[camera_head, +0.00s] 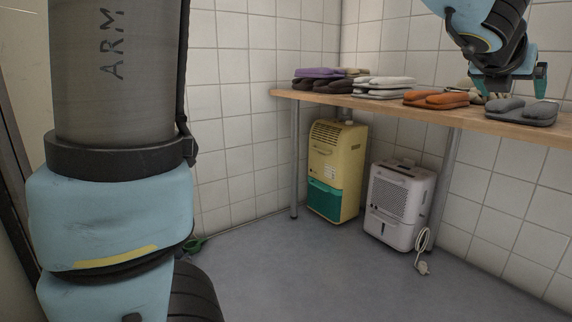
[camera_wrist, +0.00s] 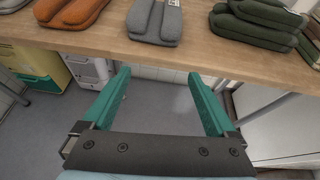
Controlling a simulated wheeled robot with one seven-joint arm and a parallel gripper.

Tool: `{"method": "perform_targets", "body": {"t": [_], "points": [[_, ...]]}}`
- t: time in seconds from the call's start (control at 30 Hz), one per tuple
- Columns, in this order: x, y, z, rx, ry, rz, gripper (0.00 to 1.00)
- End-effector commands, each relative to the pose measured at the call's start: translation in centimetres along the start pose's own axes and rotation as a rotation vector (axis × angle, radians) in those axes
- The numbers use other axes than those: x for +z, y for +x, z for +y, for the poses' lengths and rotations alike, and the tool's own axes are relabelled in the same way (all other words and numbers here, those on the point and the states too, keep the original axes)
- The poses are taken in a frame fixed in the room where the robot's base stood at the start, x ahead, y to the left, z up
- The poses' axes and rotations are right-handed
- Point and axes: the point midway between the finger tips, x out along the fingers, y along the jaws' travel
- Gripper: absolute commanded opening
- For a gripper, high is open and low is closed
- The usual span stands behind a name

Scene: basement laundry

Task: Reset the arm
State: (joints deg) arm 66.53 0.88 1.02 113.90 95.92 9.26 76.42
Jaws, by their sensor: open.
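My gripper (camera_wrist: 158,95) has two teal fingers spread apart in the wrist view, with nothing between them. In the head view my gripper (camera_head: 508,84) is at the upper right, in front of the wooden shelf (camera_head: 384,106) that holds folded fabric. Part of it is cut off or hidden there. In the wrist view the shelf's front edge (camera_wrist: 165,58) lies beyond the fingertips, and the floor shows between the fingers. A large part of my arm fills the left of the head view.
Folded stacks lie on the shelf: grey (camera_head: 522,110), orange (camera_head: 436,99), pale (camera_head: 384,86), purple (camera_head: 318,72), and dark green (camera_wrist: 258,22). A yellow dehumidifier (camera_head: 335,160) and a white one (camera_head: 398,200) stand below.

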Motion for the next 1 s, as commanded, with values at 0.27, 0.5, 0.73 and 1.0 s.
{"method": "perform_targets", "body": {"t": [0.27, 0.5, 0.73, 1.0], "points": [[-1.9, 0.2, 4.8, 0.093, -0.218, 0.041, 0.92], [-5.3, -0.4, 11.8, 0.249, -0.56, 0.079, 0.92], [-12.0, -3.6, 22.0, 0.538, -1.145, 0.07, 0.92], [-24.9, -13.6, 32.3, 1.078, -2.136, -0.185, 0.92]]}}
